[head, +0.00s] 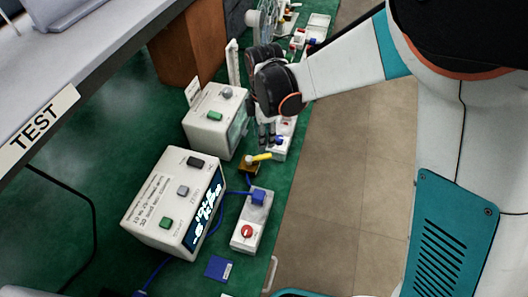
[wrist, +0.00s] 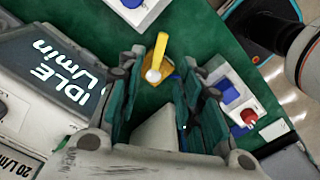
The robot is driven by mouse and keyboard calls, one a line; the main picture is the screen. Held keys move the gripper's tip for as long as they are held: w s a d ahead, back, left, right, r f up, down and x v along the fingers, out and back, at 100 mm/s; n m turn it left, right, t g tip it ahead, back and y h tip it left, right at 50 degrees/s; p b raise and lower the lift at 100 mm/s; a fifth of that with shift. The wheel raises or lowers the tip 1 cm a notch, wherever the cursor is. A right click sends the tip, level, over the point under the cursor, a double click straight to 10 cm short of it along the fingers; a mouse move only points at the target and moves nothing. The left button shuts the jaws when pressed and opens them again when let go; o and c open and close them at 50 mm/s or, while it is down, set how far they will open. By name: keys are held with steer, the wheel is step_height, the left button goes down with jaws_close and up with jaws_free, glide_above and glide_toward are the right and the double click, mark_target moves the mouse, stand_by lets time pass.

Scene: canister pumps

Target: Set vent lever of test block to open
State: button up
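The test block (head: 247,167) is a small brass-coloured block on the green bench top, with a yellow vent lever (head: 262,157) that points to the right in the head view. In the wrist view the yellow lever (wrist: 158,50) has a pale round knob at its lower end, over the yellowish block (wrist: 173,72). My gripper (head: 267,132) is above the bench, a little beyond the block in the head view. In the wrist view my gripper (wrist: 160,102) has its fingers apart with nothing held, and the lever shows past the gap between them. No contact shows.
A white pump box with a lit display (head: 170,205) stands left of the block, and another pump box (head: 215,120) stands behind it. A white switch box (head: 251,220) with a blue plug and red knob sits in front. A blue cable runs nearby. The bench edge is to the right.

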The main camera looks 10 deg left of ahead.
mark_target(264, 155)
step_height(264, 155, down, 9)
steer(key=shift+r+b, duration=0.1)
steer(key=shift+b, duration=1.1)
steer(key=shift+c, duration=0.3)
jaws_close()
